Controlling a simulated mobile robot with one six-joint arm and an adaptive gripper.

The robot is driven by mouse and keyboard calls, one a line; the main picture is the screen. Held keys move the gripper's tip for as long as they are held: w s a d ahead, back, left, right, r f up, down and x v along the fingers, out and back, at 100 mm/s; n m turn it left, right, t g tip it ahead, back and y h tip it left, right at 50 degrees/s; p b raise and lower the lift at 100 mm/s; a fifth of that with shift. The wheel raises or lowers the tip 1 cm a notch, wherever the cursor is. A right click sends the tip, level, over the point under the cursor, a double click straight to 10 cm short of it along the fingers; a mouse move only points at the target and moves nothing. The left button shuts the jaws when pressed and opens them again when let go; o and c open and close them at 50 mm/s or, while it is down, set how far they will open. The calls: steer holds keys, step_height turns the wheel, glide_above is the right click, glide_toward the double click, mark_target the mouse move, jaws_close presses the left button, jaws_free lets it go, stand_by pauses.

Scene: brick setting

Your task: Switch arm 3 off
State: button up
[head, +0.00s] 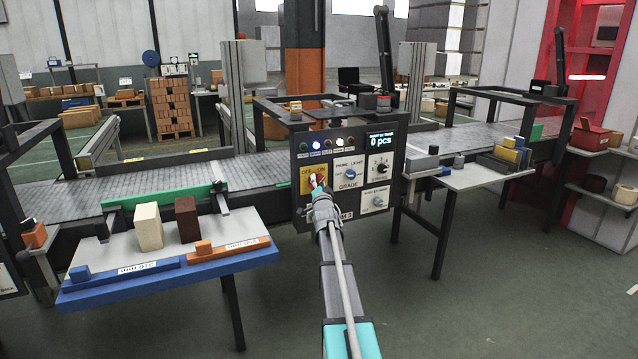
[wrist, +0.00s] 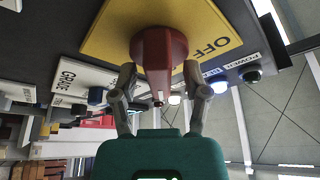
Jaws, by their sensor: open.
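The control panel (head: 345,172), whose lower edge reads "M 3", stands at the conveyor. A yellow plate (head: 304,187) on it carries OFF and ON labels and a red switch handle (head: 317,180). In the wrist view the red handle (wrist: 160,50) fills the top middle on the yellow plate (wrist: 108,30), with OFF readable to its right; ON is hidden there. My gripper (wrist: 160,74) is open, with one finger on each side of the handle. I cannot tell whether the fingers touch it. In the head view my gripper (head: 320,196) covers part of the handle. The switch's setting is unclear.
The panel also has a GRADE knob (head: 351,173), another black knob (head: 381,167), a lit display (head: 381,141) and a row of lamps. A blue-edged tray (head: 165,283) with blocks is at left; a white side table (head: 470,178) is at right.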

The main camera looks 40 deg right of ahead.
jaws_close()
steer(key=shift+d+n, duration=0.1)
steer(key=shift+n, duration=0.5)
steer(key=n+t+y, duration=0.1)
steer(key=n, duration=0.1)
steer(key=n+t+y+b, duration=0.1)
steer(key=n, duration=0.1)
steer(key=shift+n, duration=0.4)
steer(key=n+y, duration=0.1)
steer(key=n, duration=0.2)
steer(key=n+t+y+b, duration=0.1)
steer(key=n+y, duration=0.1)
steer(key=n, duration=0.1)
steer(key=shift+w+n, duration=0.1)
steer(key=shift+n, duration=0.2)
steer(key=n+y, duration=0.2)
steer(key=n, duration=0.2)
steer(key=n+y+p, duration=0.1)
steer(key=n+y, duration=0.1)
steer(key=n, duration=0.2)
steer(key=shift+r+t, duration=0.15)
steer(key=shift+t, duration=0.15)
steer(key=shift+a+n+g+y+p, duration=0.1)
steer(key=shift+n+g+y+p, duration=0.15)
steer(key=shift+n+y, duration=0.7)
steer(key=shift+a+n+g+y+p, duration=0.15)
steer(key=shift+n+y+p, duration=0.25)
steer(key=shift+n, duration=1.05)
